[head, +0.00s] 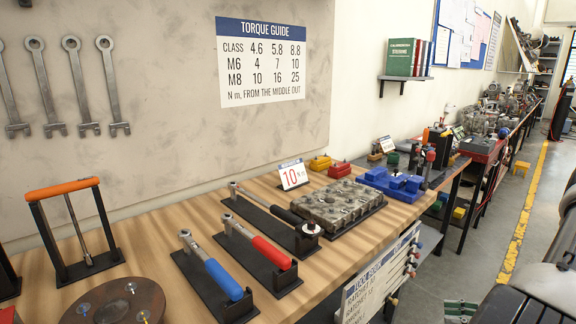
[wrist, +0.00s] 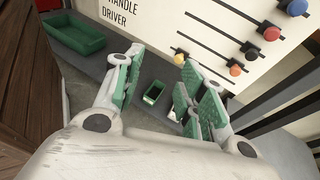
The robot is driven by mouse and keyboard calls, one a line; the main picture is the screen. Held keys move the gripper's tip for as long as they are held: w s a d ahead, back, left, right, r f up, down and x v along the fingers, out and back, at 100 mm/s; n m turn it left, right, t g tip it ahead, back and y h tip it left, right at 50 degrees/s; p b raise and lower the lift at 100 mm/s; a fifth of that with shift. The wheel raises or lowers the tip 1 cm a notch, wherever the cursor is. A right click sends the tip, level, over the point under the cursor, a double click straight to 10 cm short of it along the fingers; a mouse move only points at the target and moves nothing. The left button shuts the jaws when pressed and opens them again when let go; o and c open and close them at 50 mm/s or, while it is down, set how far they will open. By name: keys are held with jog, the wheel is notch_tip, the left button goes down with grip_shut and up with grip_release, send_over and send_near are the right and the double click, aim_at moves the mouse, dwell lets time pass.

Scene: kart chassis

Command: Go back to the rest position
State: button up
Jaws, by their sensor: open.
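My gripper (wrist: 160,82) shows in the wrist view with its two green-padded fingers spread apart. Nothing is held between the fingers. Beyond them, a small green bin (wrist: 154,93) and a larger green tray (wrist: 75,35) are on a dark grey surface. A white panel with lettering and coloured knobs (wrist: 235,30) is close by at the upper right. In the head view, part of my own arm (head: 530,295) fills the lower right corner. A green-and-grey part at the bottom edge there may be my gripper, but I cannot tell.
The wooden bench (head: 150,265) holds a blue-handled wrench (head: 222,278), a red-handled wrench (head: 270,252), a black-handled wrench (head: 288,216) and a metal engine block (head: 335,203). A tool board (head: 380,280) hangs at its front edge.

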jog(key=s+a+r+n+g+h, duration=0.25)
jog(key=r+n, duration=0.25)
jog(key=r, duration=0.4)
jog(key=s+a+r+n+g+h, duration=0.1)
jog(key=s+r+n+g+h, duration=0.3)
jog(key=r, duration=0.5)
jog(key=s+a+r+n+g+h, duration=0.2)
jog(key=r+n+g, duration=0.1)
jog(key=r+n, duration=0.5)
jog(key=s+a+r+n+t+h, duration=0.1)
jog(key=a+r+n+t+h, duration=0.1)
jog(key=a+r, duration=0.3)
jog(key=s+a+r+n+t+h, duration=0.2)
jog(key=a+r+n+t, duration=0.2)
jog(key=r, duration=0.7)
jog(key=shift+s+a+r+n, duration=0.2)
jog(key=shift+a+r+n, duration=0.05)
jog(key=shift+a+n, duration=0.3)
jog(key=shift+a, duration=0.1)
jog(key=shift+c, duration=0.5)
